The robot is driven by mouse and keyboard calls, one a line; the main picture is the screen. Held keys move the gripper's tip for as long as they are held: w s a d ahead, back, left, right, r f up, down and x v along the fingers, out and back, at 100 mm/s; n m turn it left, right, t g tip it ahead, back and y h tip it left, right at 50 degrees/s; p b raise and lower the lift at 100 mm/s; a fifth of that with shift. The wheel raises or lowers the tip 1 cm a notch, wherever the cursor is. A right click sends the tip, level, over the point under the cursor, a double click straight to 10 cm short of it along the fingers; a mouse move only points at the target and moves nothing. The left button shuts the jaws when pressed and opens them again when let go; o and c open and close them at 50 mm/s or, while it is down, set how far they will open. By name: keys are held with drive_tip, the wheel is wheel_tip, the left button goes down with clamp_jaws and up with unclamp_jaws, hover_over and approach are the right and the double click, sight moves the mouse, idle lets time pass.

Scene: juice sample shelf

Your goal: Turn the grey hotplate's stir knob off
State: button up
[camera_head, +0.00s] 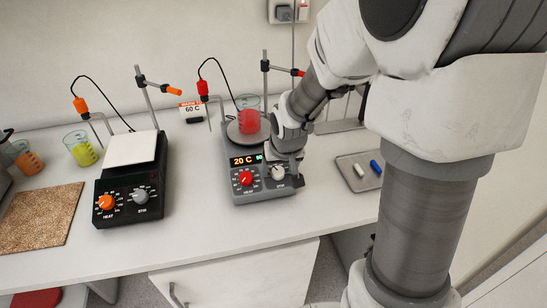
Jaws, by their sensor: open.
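The grey hotplate (263,193) stands in the middle of the bench, with a lit display (245,160) reading 20 C on its left part. Its red heat knob (245,178) is at the left of the front panel. Its pale stir knob (278,173) is at the right. A beaker of red liquid (249,121) stands on its round plate. My gripper (286,172) is open and points down at the stir knob, with its fingers close around or beside it. I cannot tell whether they touch it. My wrist hides part of the hotplate's right side.
A black hotplate (128,183) with an orange heat knob stands to the left, near a beaker of yellow liquid (80,148). Stands with probes (203,90) rise behind. A small tray (358,172) with a white and a blue piece lies right. Bench front is clear.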

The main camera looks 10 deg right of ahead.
clamp_jaws()
idle(0.4)
drive_tip(key=shift+n+p, duration=0.3)
drive_tip(key=n+p, duration=0.1)
drive_tip(key=n, duration=0.1)
drive_tip(key=n+p, duration=0.2)
drive_tip(key=n, duration=0.1)
drive_tip(key=shift+r+n+p, duration=0.2)
drive_tip(key=shift+n+p, duration=0.1)
drive_tip(key=n+p, duration=0.3)
drive_tip(key=n, duration=0.2)
drive_tip(key=shift+f+n+y, duration=0.15)
drive_tip(key=shift+n+y, duration=0.25)
drive_tip(key=shift+d, duration=0.1)
unclamp_jaws()
